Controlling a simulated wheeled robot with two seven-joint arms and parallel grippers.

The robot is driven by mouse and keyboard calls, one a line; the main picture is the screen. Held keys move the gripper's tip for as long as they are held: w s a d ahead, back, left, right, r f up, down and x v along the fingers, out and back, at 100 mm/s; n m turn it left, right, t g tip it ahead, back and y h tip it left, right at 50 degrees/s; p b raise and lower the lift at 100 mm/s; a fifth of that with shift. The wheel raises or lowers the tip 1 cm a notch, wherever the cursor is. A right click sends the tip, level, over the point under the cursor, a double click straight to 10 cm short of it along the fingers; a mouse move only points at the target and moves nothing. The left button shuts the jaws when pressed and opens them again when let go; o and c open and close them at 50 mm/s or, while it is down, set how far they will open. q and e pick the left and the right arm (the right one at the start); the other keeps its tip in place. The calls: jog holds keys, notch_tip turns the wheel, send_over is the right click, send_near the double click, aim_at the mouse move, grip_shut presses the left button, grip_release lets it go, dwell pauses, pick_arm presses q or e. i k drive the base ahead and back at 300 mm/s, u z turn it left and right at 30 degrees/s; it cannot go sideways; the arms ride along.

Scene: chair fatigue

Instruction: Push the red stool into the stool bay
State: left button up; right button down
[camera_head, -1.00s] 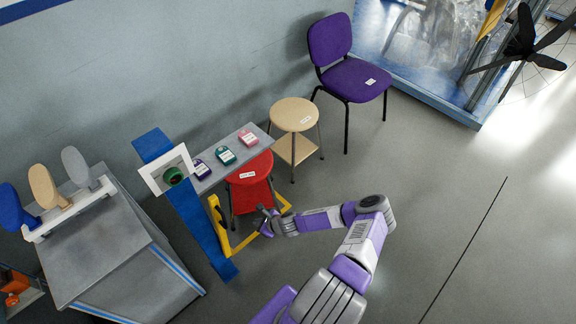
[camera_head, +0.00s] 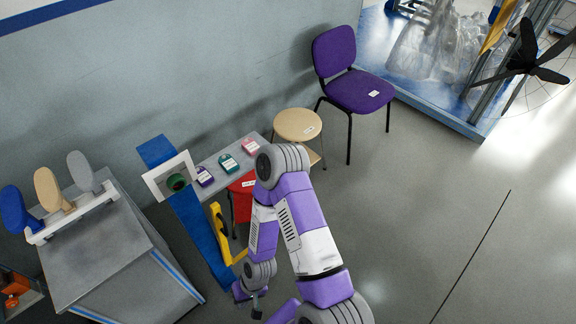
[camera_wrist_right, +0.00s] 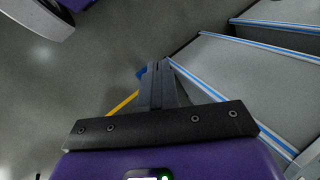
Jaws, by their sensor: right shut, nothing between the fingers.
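The red stool (camera_head: 241,184) stands by the wall, partly beneath the grey shelf. My right arm hides much of its seat and lower part. A yellow floor frame (camera_head: 224,247), perhaps the stool bay's edge, shows in front of it beside the blue upright; my arm covers the rest. My right gripper (camera_head: 257,303) is low at the bottom of the head view, in front of the stool and apart from it. In the right wrist view its fingers (camera_wrist_right: 158,68) are shut and empty. The stool does not show clearly there. My left gripper is out of view.
A beige stool (camera_head: 298,124) and a purple chair (camera_head: 357,90) stand to the right along the wall. A blue upright (camera_head: 202,236) and a grey cabinet (camera_head: 105,250) stand on the left. Open floor (camera_head: 430,210) lies on the right.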

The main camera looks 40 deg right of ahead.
aim_at(240, 196)
jog(key=z, duration=2.35)
jog(key=i, duration=2)
jog(key=u, duration=2.85)
